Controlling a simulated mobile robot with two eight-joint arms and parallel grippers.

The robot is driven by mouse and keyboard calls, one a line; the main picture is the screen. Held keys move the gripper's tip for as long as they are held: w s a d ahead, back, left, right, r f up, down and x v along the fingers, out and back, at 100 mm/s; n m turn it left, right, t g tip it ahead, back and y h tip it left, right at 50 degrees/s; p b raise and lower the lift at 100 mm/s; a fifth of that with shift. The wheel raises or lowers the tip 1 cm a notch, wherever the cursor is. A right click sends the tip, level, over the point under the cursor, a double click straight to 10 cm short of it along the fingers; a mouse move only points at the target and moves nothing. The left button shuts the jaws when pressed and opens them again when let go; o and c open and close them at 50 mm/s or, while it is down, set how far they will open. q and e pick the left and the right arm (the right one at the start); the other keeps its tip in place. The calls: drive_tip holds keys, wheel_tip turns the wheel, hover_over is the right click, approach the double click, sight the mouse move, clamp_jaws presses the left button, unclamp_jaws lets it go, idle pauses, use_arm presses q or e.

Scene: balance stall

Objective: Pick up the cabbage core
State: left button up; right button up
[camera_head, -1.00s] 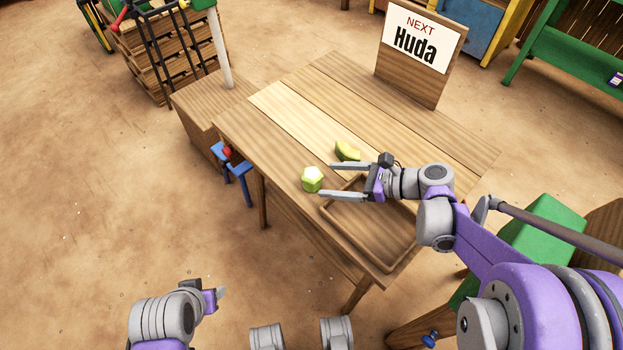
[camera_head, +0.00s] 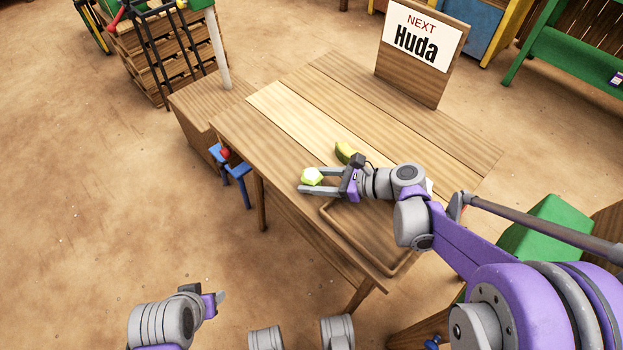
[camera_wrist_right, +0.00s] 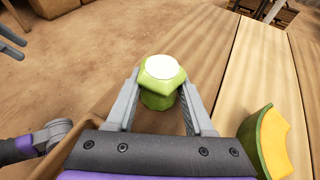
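The cabbage core (camera_head: 312,176), a light green chunk with a pale cut top, is near the table's front left edge. In the right wrist view the core (camera_wrist_right: 160,75) is upright between my fingertips. My right gripper (camera_head: 309,180) has one finger on each side of it, very close to its sides. In the right wrist view the gripper (camera_wrist_right: 160,85) shows no clear gap, but firm contact cannot be told. Whether the core touches the table is hidden. My left gripper (camera_head: 220,297) is low at the left, away from the table, its fingers barely visible.
A green-skinned slice with yellow-orange flesh (camera_head: 345,151) lies just behind my right gripper; it also shows in the right wrist view (camera_wrist_right: 273,140). A shallow wooden tray (camera_head: 345,251) is under my right forearm. A sign (camera_head: 408,82) stands at the back. The table's left part (camera_head: 290,120) is clear.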

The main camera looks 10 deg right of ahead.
clamp_jaws()
drive_tip(key=shift+r, duration=0.1)
